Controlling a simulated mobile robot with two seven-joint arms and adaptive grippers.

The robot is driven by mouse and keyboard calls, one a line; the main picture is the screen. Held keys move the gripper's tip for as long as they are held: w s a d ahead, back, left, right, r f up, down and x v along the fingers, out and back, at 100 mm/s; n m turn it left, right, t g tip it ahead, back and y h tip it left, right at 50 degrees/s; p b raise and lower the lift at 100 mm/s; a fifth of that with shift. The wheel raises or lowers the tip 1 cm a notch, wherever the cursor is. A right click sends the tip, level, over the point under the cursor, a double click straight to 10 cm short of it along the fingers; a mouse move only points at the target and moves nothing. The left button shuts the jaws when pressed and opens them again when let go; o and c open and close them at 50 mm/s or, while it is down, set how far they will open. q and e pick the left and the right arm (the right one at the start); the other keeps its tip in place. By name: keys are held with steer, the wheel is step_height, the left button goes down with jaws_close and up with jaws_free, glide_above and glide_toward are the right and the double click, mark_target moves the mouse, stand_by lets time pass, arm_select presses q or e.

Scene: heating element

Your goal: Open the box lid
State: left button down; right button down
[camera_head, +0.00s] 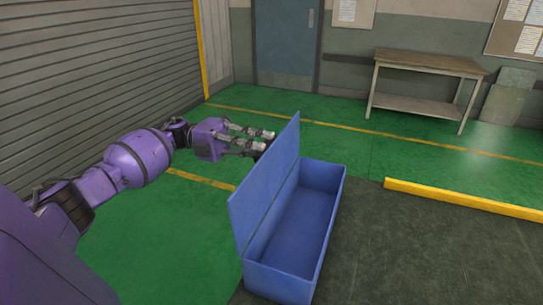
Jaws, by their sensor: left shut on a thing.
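A long blue box (284,281) stands on the floor right of the picture's middle, its inside open to view and empty where I can see. Its blue lid (266,184) stands up along the box's left long side, roughly upright. My left gripper (263,142) is at the far upper part of the lid, on its left face. Its fingers reach to the lid's edge and are shut on it, though the lid and fingers partly hide the contact. My right gripper does not show.
A wooden workbench (428,63) stands at the back right. A yellow floor bar (463,199) lies right of the box. A shuttered wall (95,75) runs along the left and a blue door (286,42) is at the back. Green floor is clear behind the box.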

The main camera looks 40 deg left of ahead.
arm_select(q)
steer(key=shift+s+a+f+h+b, duration=0.2)
steer(key=shift+a+f+h+b, duration=0.15)
steer(key=shift+a+h+b, duration=0.35)
steer(key=c, duration=1.6)
jaws_free()
steer(key=v, duration=0.7)
steer(key=shift+s+a, duration=0.1)
steer(key=shift+a, duration=0.15)
